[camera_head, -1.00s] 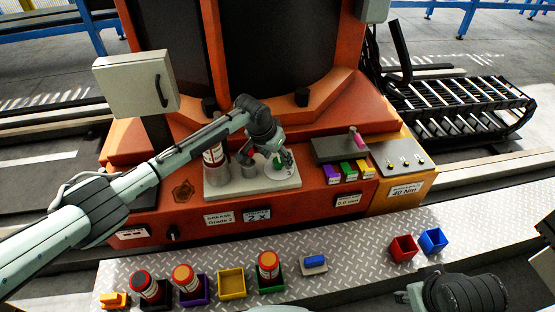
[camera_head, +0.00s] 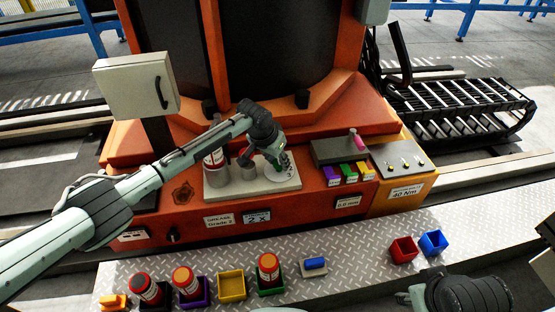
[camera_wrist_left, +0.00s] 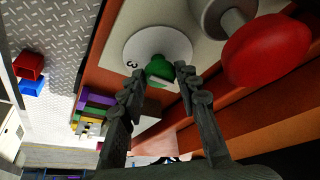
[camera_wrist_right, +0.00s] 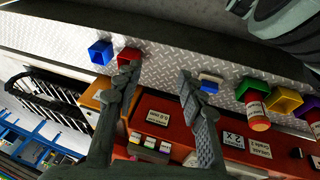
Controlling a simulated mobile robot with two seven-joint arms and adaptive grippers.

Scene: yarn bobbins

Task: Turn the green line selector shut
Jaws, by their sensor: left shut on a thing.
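The green line selector is a green knob (camera_wrist_left: 168,70) on a round white dial (camera_wrist_left: 143,36) marked with a "3". It stands on the pale plate (camera_head: 292,184) at the front of the orange machine. My left gripper (camera_wrist_left: 160,80) has its two fingers on either side of the green knob and is shut on it. The left gripper (camera_head: 279,168) partly hides the dial in the head view. My right gripper (camera_wrist_right: 160,80) is open with nothing between its fingers, above the metal walkway. In the head view it is mostly cut off at the bottom right.
A red knob (camera_wrist_left: 265,50) stands close beside the dial in the left wrist view. Purple, green and yellow labelled blocks (camera_head: 349,172) sit right of the plate. Bobbins and coloured bins, including a yellow bin (camera_head: 231,285), line the walkway (camera_head: 350,262).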

